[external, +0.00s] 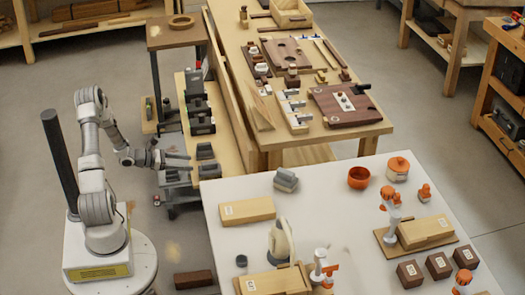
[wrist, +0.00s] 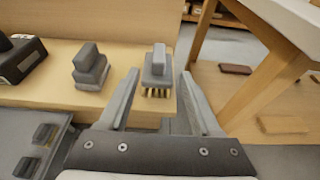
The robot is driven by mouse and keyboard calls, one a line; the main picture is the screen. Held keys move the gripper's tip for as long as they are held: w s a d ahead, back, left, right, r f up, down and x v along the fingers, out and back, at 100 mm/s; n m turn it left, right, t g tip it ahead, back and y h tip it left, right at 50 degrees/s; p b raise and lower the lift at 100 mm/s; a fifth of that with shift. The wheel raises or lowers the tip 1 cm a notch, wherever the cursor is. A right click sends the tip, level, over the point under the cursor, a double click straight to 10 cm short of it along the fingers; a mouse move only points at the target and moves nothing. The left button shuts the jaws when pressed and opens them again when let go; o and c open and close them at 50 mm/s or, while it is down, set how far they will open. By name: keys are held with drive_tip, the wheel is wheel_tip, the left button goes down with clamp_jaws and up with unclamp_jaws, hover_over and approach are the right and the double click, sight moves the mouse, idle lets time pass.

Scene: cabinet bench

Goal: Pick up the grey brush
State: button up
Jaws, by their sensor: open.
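The grey brush (wrist: 158,66) stands on a light wooden bench, with a grey block-like top and pale bristles pointing down. In the wrist view it shows between the tips of my gripper (wrist: 158,76). The jaws are open, one finger on each side, and the brush appears just ahead of them; I cannot tell how far. In the external view my gripper (external: 190,161) reaches right over the low bench, close to small grey items near its front end. The brush is hard to tell apart there.
A similar grey stepped block (wrist: 90,67) stands just left of the brush, with a dark grey box (wrist: 20,60) farther left. A wooden table leg (wrist: 265,80) rises on the right. The white-topped table (external: 330,215) stands close to the bench's front end.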

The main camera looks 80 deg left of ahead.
sight(209, 162)
drive_tip(key=b+x, duration=0.1)
drive_tip(key=x, duration=0.3)
drive_tip(key=shift+w+f, duration=0.1)
drive_tip(key=shift+w, duration=0.2)
drive_tip(key=b+x, duration=0.2)
drive_tip(key=x, duration=0.2)
drive_tip(key=shift+w+f, duration=0.2)
drive_tip(key=shift+w, duration=0.1)
drive_tip(key=shift+w+a, duration=0.1)
drive_tip(key=shift+w, duration=0.15)
clamp_jaws()
